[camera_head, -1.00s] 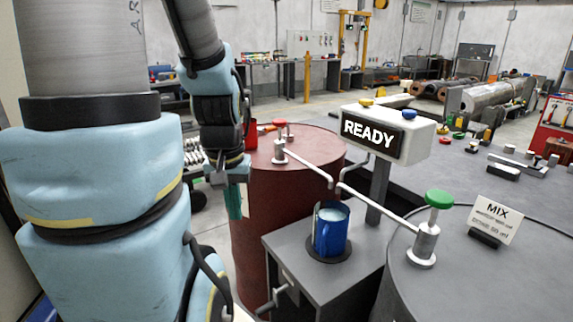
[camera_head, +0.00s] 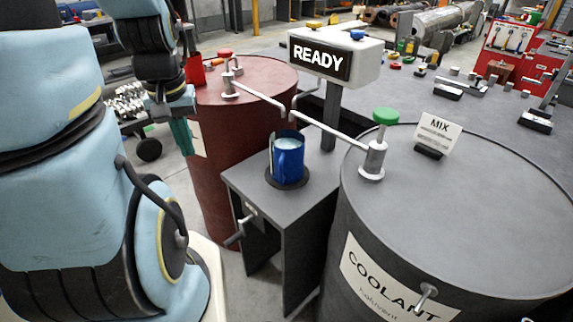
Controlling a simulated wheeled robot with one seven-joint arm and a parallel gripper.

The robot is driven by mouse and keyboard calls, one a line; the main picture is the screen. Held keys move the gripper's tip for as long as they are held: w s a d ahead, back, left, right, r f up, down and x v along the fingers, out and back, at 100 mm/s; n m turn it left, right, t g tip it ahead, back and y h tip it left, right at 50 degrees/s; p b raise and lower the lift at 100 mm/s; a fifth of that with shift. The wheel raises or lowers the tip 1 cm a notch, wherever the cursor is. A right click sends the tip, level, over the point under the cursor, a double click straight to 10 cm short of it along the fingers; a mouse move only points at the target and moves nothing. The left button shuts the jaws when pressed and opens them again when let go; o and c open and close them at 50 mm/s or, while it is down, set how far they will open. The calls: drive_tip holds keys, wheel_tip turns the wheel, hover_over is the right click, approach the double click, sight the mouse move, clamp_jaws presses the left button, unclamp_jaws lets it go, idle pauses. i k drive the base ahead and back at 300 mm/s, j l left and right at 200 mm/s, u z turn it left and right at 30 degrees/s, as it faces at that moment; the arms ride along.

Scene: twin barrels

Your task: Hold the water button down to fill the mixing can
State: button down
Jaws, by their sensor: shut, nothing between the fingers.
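The blue mixing can (camera_head: 288,160) stands upright on a dark round pad on the grey stand, with pale liquid or a pale inside showing at its top. Thin spouts from both barrels end near it. A white box with a READY display (camera_head: 320,60) stands on a post behind the can. A blue button (camera_head: 357,34) and a yellow button (camera_head: 314,24) sit on its top; I cannot read which is water. My gripper (camera_head: 183,138) points down at the left of the red barrel, shut and empty, apart from the can and both buttons.
The red barrel (camera_head: 215,150) has a red-knobbed pump (camera_head: 227,70). The grey COOLANT barrel (camera_head: 470,210) has a green-knobbed pump (camera_head: 380,140) and a MIX card (camera_head: 437,132). A crank handle (camera_head: 238,232) juts from the stand (camera_head: 255,195). Floor shows at the left.

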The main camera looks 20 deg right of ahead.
sight(357, 35)
drive_tip(key=i+j+z, duration=1.05)
drive_tip(key=j, duration=0.3)
drive_tip(key=i, duration=0.1)
